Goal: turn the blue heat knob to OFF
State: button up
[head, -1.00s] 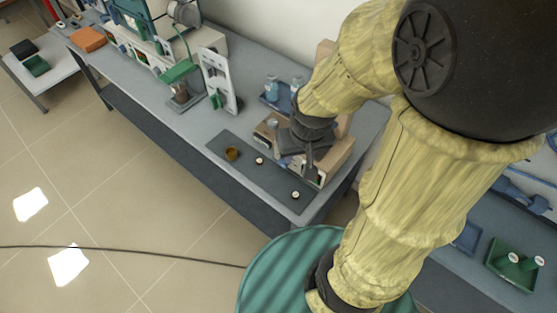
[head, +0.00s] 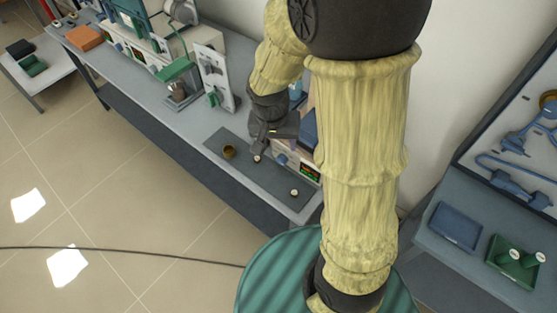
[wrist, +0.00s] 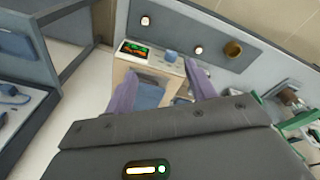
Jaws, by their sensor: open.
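The blue heat knob (wrist: 170,56) sits on the furnace's pale control panel, right of the lit display (wrist: 135,50) in the wrist view. In the head view, the knob (head: 282,159) shows just right of my gripper, and the display (head: 310,172) is further right. My gripper (wrist: 160,72) is open, its two fingers spread with the knob between and just beyond their tips in the wrist view. I cannot see contact with the knob. In the head view, my gripper (head: 260,148) hangs at the furnace's front; my arm hides much of the furnace. The knob's pointer is too small to read.
A dark mat (head: 240,167) in front of the furnace holds a brass cup (head: 229,151) and small white-topped pieces (head: 294,193). A white stand with a green knob (head: 213,75) is further left on the bench. Blue and green trays (head: 515,258) lie at right.

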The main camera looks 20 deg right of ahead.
aim_at(279, 160)
jog(key=w+a+f+m+h+b, duration=0.1)
jog(key=w+a+f+m+h, duration=0.2)
jog(key=w+a+f+m, duration=0.1)
jog(key=w+f+m, duration=0.1)
jog(key=w+m, duration=0.1)
jog(key=w, duration=0.1)
jog(key=shift+w+a+f+h, duration=0.25)
jog(key=shift+w+h, duration=0.05)
jog(key=shift+s, duration=0.1)
jog(key=x, duration=1.7)
jog(key=shift+f+p, duration=0.25)
jog(key=shift+p, duration=0.15)
jog(key=c, duration=1)
